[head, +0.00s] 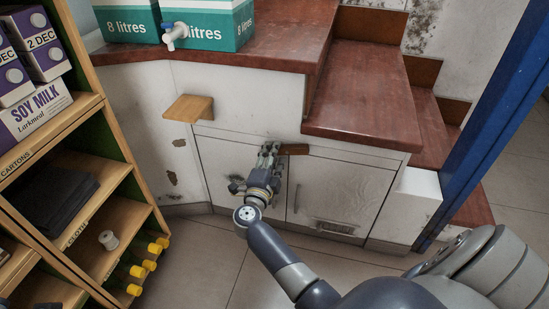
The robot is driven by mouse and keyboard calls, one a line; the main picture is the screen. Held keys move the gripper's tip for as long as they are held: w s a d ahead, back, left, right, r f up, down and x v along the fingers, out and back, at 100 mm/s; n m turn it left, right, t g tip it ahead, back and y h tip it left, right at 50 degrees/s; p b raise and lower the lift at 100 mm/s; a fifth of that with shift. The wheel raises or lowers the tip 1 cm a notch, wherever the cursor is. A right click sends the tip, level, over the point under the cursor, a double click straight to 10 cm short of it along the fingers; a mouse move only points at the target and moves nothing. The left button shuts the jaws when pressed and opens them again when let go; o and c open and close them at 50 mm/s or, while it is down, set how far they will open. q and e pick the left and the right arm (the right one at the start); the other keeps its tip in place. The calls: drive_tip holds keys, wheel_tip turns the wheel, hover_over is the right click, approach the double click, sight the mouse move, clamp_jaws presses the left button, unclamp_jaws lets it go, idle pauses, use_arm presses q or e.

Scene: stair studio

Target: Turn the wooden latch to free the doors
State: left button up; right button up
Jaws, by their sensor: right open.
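The wooden latch (295,149) is a small dark brown block at the top of the low white cupboard, where its two doors meet. It lies roughly level, with its right part over the top edge of the right door (345,188). The left door (220,160) is partly hidden behind my arm. Both doors look closed. My right gripper (270,150) is open in front of the cupboard, with its fingertips just left of the latch. Whether they touch the latch I cannot tell. The latch's left end may be hidden by the fingers. My left gripper is not in view.
A wooden block (189,108) juts from the wall at left. Red-brown steps (365,95) rise above the cupboard. A shelf unit (85,125) with cartons stands at left and a blue post (490,120) at right. The floor (190,250) in front is clear.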

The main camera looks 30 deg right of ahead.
drive_tip(key=shift+w+d, duration=0.4)
drive_tip(key=shift+d, duration=0.05)
clamp_jaws()
drive_tip(key=m, duration=0.1)
drive_tip(key=r+m, duration=0.1)
drive_tip(key=m, duration=0.1)
drive_tip(key=shift+a+p, duration=0.1)
drive_tip(key=shift+p, duration=0.2)
